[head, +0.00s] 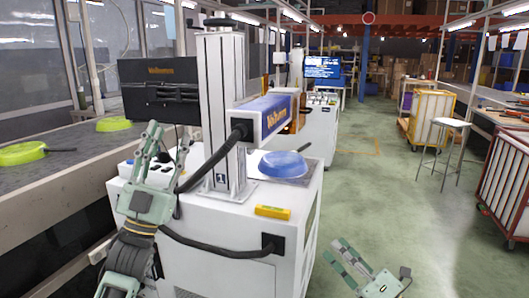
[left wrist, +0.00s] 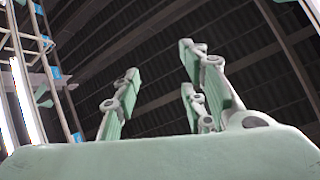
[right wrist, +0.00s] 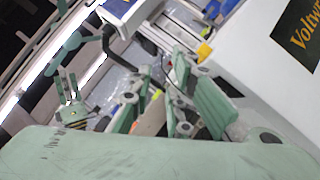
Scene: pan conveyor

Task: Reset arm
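In the head view my left gripper (head: 167,138) points upward in front of the white machine. Its fingers stand apart with nothing between them, as the left wrist view (left wrist: 155,85) also shows against the roof. My right gripper (head: 337,252) is low at the bottom right of the machine, over the floor. In the right wrist view (right wrist: 168,85) its fingers are apart and empty. A blue pan (head: 284,165) lies on the white machine (head: 235,225) under the marking head. Two yellow-green pans (head: 20,153) lie on the conveyor at the left.
The conveyor (head: 75,150) runs along the left. A black screen (head: 160,90) stands by the machine's column, and a yellow box (head: 272,212) lies near its front edge. A stool (head: 445,140) and caged carts (head: 505,185) stand at the right. The green floor between is clear.

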